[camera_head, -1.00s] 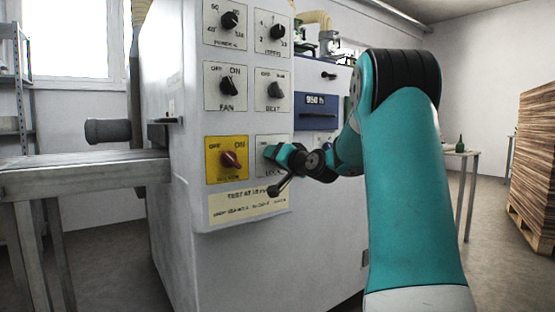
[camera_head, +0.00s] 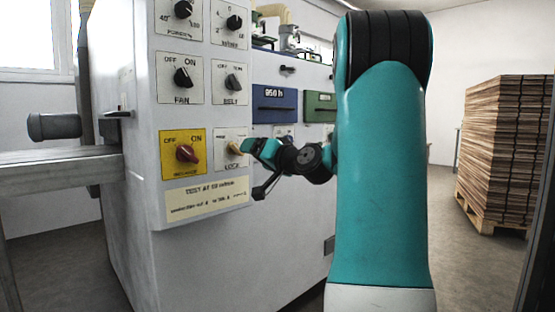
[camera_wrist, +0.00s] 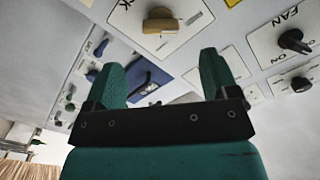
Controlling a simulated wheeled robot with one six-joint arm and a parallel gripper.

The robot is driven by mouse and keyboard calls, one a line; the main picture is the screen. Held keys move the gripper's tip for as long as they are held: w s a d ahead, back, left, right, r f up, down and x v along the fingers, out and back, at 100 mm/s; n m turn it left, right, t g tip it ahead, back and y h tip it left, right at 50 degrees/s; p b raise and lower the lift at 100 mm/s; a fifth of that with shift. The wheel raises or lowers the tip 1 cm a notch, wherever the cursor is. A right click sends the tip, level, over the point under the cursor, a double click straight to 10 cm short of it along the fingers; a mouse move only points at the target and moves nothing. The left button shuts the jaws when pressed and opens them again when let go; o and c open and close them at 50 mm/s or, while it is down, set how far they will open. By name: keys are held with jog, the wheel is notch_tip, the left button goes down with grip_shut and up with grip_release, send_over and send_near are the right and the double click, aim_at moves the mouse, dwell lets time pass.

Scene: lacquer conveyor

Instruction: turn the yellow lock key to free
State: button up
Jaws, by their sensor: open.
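The yellow lock key (camera_head: 236,147) is a small pale-yellow knob on a white plate marked LOCK, low on the machine's front panel. My gripper (camera_head: 256,148) is just to the right of it in the head view, partly covering the plate. In the wrist view the lock key (camera_wrist: 161,20) shows as a tan-yellow knob at the top, beyond the fingertips. My gripper (camera_wrist: 170,72) is open there, its two green fingers apart with nothing between them. I cannot tell from these views whether a fingertip touches the plate.
A red knob (camera_head: 187,153) on a yellow plate is just left of the lock plate. The belt knob (camera_head: 232,82) sits above it and the fan knob (camera_head: 183,77) above left. A blue drawer (camera_head: 275,104) is to the right. A conveyor table (camera_head: 60,168) adjoins the machine at left.

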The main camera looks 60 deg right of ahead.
jog(key=v, duration=0.7)
jog(key=shift+s, duration=0.2)
jog(key=w+a+f+n+g+y, duration=0.2)
jog(key=a+f+n+g+y, duration=0.15)
jog(key=a, duration=0.55)
jog(key=w+a+f+n+g+y, duration=0.1)
jog(key=a+f+n+g+y, duration=0.2)
jog(key=a, duration=0.7)
jog(key=w+a+f+n+g+y, duration=0.2)
jog(key=a+f+n+y, duration=0.15)
jog(key=a, duration=0.55)
jog(key=s+a+f+n+g+h, duration=0.1)
jog(key=s+a+f+n+g, duration=0.3)
jog(key=s+a, duration=0.35)
jog(key=s+a+f+n+g, duration=0.3)
jog(key=s+a+g, duration=0.2)
jog(key=s+a, duration=0.3)
notch_tip(320, 180, up, 34)
jog(key=s+d+p, duration=0.1)
jog(key=p, duration=3.3)
jog(key=shift+d, duration=0.25)
